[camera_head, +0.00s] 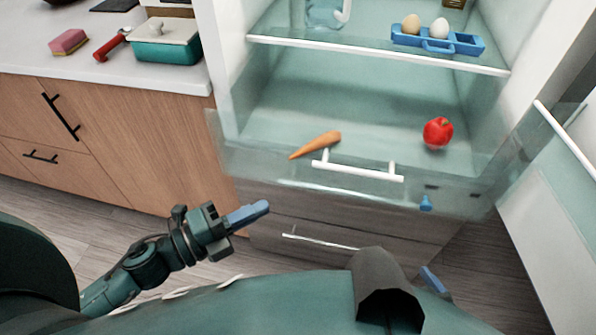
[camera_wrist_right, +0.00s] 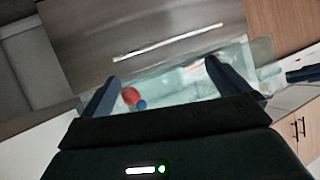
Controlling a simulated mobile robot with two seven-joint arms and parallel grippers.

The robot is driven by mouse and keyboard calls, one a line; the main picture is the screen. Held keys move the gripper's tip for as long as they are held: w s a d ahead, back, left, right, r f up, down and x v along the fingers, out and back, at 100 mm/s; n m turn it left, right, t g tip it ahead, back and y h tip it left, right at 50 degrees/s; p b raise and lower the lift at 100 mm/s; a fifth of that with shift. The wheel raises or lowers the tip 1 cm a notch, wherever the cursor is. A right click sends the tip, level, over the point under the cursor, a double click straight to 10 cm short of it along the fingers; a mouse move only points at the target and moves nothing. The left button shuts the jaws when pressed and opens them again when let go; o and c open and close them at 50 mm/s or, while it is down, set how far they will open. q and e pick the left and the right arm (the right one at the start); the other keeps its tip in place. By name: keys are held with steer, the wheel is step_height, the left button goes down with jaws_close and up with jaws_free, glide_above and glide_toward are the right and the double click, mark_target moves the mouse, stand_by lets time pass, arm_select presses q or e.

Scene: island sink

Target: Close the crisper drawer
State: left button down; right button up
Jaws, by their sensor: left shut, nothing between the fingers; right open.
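The clear crisper drawer (camera_head: 270,165) is pulled out from the open fridge, with its white handle (camera_head: 358,172) on the front. A carrot (camera_head: 316,145) and a red apple (camera_head: 438,132) lie in it. My left gripper (camera_head: 264,208) is shut and empty, below and left of the drawer handle, apart from it. My right gripper (camera_wrist_right: 163,70) is open and empty in the right wrist view, its fingers framing part of the clear drawer (camera_wrist_right: 175,88). In the head view, my right gripper is mostly hidden. Whether it touches the drawer is unclear.
The fridge shelf (camera_head: 380,55) above holds a blue egg tray (camera_head: 438,39) with two eggs. The open fridge door (camera_head: 565,175) stands at the right. A lower drawer has a white handle (camera_head: 318,242). A counter (camera_head: 105,78) with a teal pot (camera_head: 165,48) is at the left.

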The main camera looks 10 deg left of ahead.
mark_target(302, 174)
arm_select(q)
steer(key=shift+w+a+p+x, duration=0.3)
steer(key=shift+w+x, duration=0.05)
steer(key=shift+x, duration=1.6)
steer(key=shift+w+a+p+x, duration=0.3)
steer(key=shift+a+p+x, duration=0.05)
steer(key=shift+x, duration=1.65)
steer(key=shift+w+a+p+x, duration=0.3)
steer(key=shift+w+x, duration=0.05)
steer(key=shift+x, duration=1.6)
arm_select(e)
steer(key=shift+s+r, duration=0.2)
steer(key=shift+r, duration=0.25)
